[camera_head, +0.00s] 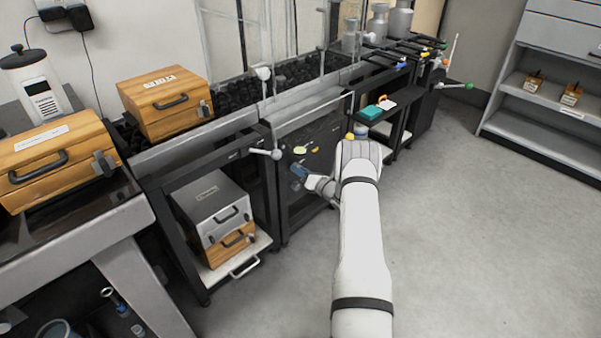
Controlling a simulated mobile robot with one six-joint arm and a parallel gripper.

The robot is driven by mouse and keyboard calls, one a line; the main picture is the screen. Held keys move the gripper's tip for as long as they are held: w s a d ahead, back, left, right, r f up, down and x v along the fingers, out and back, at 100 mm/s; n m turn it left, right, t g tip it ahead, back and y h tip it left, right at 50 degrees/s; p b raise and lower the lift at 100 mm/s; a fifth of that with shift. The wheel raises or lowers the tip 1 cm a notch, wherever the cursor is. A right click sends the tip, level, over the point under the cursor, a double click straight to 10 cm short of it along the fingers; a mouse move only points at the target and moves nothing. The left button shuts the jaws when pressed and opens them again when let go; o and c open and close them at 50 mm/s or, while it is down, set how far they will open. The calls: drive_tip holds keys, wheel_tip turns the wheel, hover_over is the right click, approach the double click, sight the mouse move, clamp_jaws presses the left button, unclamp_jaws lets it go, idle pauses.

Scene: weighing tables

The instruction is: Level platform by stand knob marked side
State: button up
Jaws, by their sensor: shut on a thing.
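My gripper (299,172) is at the end of my white arm, low at the dark front of the middle weighing stand (309,118). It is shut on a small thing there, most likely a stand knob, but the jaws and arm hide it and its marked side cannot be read. A grey ball-ended lever (275,154) sticks out at the stand's left front corner. I cannot tell whether the platform is level.
Wooden cases (165,101) stand at left. A grey case (212,207) rests on a wooden one on a low shelf. Levers stick out near a green ball (469,86). The floor (460,230) at right is clear.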

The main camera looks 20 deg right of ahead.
drive_tip(key=shift+n+b, duration=2)
drive_tip(key=shift+n, duration=1.3)
drive_tip(key=o, duration=1)
drive_tip(key=shift+s, duration=0.1)
